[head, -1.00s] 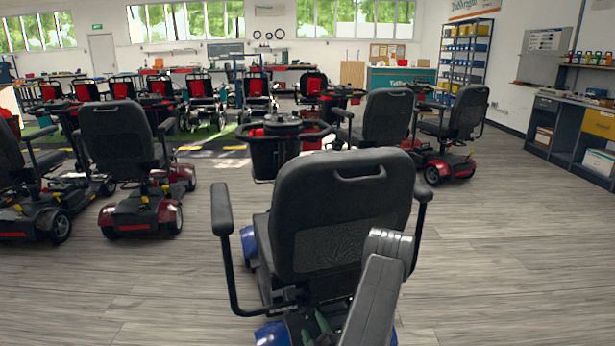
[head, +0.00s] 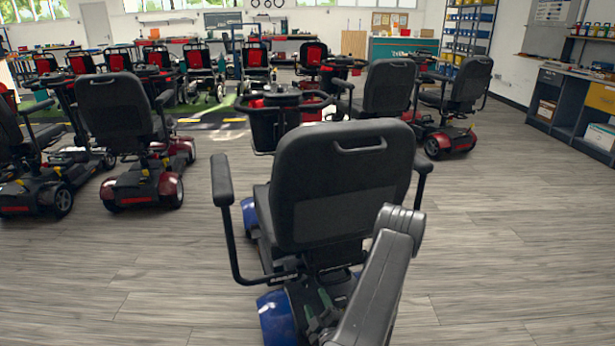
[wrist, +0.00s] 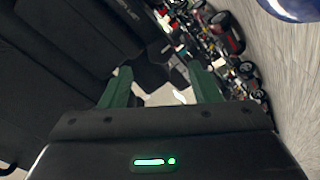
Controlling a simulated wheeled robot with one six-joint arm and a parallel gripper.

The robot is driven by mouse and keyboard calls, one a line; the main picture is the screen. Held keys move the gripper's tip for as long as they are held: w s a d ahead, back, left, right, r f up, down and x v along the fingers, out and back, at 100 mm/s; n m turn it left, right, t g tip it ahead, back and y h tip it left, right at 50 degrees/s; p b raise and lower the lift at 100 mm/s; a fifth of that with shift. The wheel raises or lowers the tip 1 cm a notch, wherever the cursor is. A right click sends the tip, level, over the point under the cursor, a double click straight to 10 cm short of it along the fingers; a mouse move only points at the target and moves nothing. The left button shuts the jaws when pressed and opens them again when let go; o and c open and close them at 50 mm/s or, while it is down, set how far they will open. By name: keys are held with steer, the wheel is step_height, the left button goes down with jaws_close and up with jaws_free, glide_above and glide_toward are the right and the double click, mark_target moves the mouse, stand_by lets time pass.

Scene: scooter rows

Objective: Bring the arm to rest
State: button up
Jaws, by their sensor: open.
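My gripper (wrist: 161,80) shows in the wrist view as two green fingers standing apart with nothing between them. In the head view my gripper (head: 322,312) is low in the middle, behind the seat of a blue scooter (head: 277,316) and over its rear part. My dark grey arm link runs up from the bottom edge to the right of it and covers part of the scooter. The scooter's black seat back (head: 342,190) stands upright just ahead. In the wrist view a large dark surface fills the left side, close to the fingers.
Red scooters (head: 145,185) stand to the left, and another (head: 450,138) stands ahead to the right. Rows of wheelchairs and scooters fill the back. A workbench (head: 568,120) lines the right wall. The wooden floor (head: 520,230) at right is clear.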

mark_target(307, 282)
steer(key=b+x, duration=0.1)
steer(key=x, duration=0.6)
steer(key=shift+a, duration=0.1)
steer(key=shift+w, duration=0.25)
steer(key=n, duration=0.5)
steer(key=shift+s+r+b, duration=0.1)
steer(key=shift+b, duration=0.3)
steer(key=n, duration=0.4)
steer(key=shift+r+n, duration=0.1)
steer(key=shift+n, duration=0.3)
steer(key=n, duration=0.5)
steer(key=shift+r, duration=0.1)
steer(key=shift+a+n, duration=0.1)
steer(key=shift+n, duration=2.1)
steer(key=shift+r, duration=0.15)
